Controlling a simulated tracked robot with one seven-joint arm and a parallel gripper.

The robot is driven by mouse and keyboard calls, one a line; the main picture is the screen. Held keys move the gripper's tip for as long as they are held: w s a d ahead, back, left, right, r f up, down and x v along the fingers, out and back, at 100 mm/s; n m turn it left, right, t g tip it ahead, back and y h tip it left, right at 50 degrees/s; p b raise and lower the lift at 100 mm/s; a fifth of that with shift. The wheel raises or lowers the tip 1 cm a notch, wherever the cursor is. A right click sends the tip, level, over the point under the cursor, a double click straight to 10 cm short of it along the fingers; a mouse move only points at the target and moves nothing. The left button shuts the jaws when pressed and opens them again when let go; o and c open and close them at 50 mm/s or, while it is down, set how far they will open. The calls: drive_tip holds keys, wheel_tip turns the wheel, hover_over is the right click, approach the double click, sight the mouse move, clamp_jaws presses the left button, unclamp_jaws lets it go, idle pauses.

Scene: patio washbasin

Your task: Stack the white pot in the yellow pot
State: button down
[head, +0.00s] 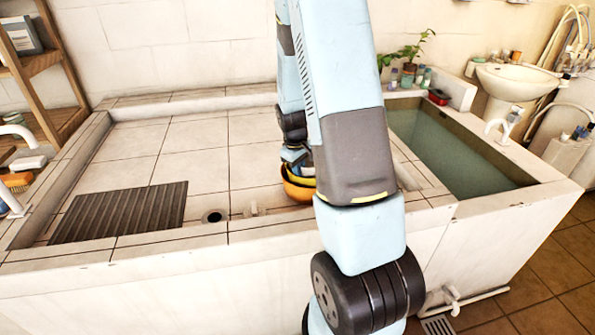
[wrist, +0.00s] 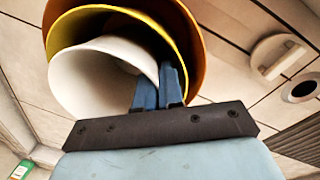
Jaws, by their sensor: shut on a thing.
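The white pot (wrist: 85,82) shows its open mouth in the wrist view, tilted, with its rim inside the yellow pot's outline. The yellow pot (wrist: 66,32) surrounds it, and an orange pot (wrist: 190,32) lies around the yellow one. My gripper (wrist: 168,72) is shut on the white pot's wall at its right side; the fingertips are partly hidden within the pots. In the head view my gripper (head: 296,158) is down at the orange pot (head: 298,191) on the tiled basin floor, mostly behind my arm. How deep the white pot sits I cannot tell.
A dark ribbed grate (head: 122,212) lies at the left of the tiled basin (head: 205,135). A drain hole (head: 214,216) and a small white object (head: 252,210) are near the front edge. A water-filled trough (head: 450,155) is to the right. Tiles left of the pots are clear.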

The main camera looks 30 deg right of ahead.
drive_tip(key=shift+f, duration=0.25)
drive_tip(key=c, duration=1.6)
unclamp_jaws()
drive_tip(key=shift+o, duration=0.2)
drive_tip(key=shift+r, duration=0.15)
wheel_tip(320, 180, up, 13)
drive_tip(key=a, duration=0.2)
drive_tip(key=s+a+r+m+t, duration=0.1)
drive_tip(key=s+a+r, duration=0.2)
drive_tip(key=s+r, duration=0.3)
drive_tip(key=s+a+r+m+t, duration=0.1)
drive_tip(key=s+a+r+t, duration=0.1)
drive_tip(key=s+a+r, duration=0.45)
drive_tip(key=s+a+r+m+t+y, duration=0.1)
drive_tip(key=s+a+r+t, duration=0.1)
drive_tip(key=s+r, duration=0.5)
drive_tip(key=s, duration=0.4)
drive_tip(key=shift+a+m, duration=0.3)
drive_tip(key=shift+a, duration=0.05)
drive_tip(key=shift+s+r, duration=0.1)
